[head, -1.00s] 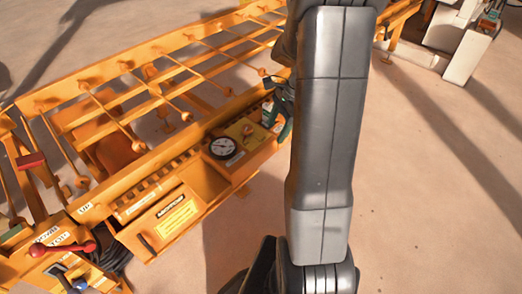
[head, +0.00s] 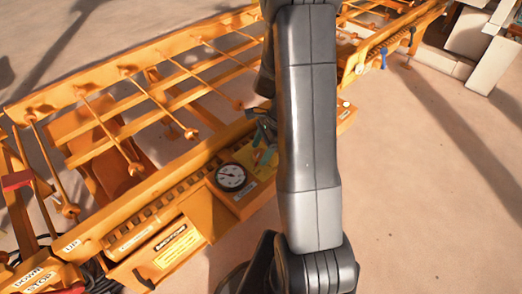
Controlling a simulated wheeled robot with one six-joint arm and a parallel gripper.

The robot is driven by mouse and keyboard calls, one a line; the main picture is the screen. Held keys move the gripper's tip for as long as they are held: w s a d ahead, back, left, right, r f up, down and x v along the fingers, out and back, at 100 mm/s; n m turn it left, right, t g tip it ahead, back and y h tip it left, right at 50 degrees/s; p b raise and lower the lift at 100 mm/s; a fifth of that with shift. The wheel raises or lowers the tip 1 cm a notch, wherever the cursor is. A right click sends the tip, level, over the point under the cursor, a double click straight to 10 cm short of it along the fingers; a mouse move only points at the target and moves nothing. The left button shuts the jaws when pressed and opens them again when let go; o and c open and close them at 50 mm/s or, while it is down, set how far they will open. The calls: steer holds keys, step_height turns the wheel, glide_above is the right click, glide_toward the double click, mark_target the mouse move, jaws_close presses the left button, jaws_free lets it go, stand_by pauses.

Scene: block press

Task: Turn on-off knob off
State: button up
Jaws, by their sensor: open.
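The orange block press has a control panel with a round black-rimmed gauge (head: 230,177). Just right of the gauge, small coloured parts (head: 265,157) in green and orange show on the panel, partly behind my arm. I cannot make out the on-off knob among them. My gripper (head: 262,122) shows as a dark shape over the panel, beyond the gauge. It is open, but my grey forearm covers part of it. I cannot tell whether it touches anything.
An orange frame with crossing rods (head: 120,112) fills the left. Labels for UP, DOWN and STOP lie at the lower left. A blue handle (head: 384,57) hangs from the frame at the upper right. Pale blocks (head: 470,35) stand there. The sandy ground at right is clear.

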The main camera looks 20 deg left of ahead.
steer(key=shift+f, duration=0.15)
steer(key=shift+c, duration=0.2)
steer(key=c, duration=0.9)
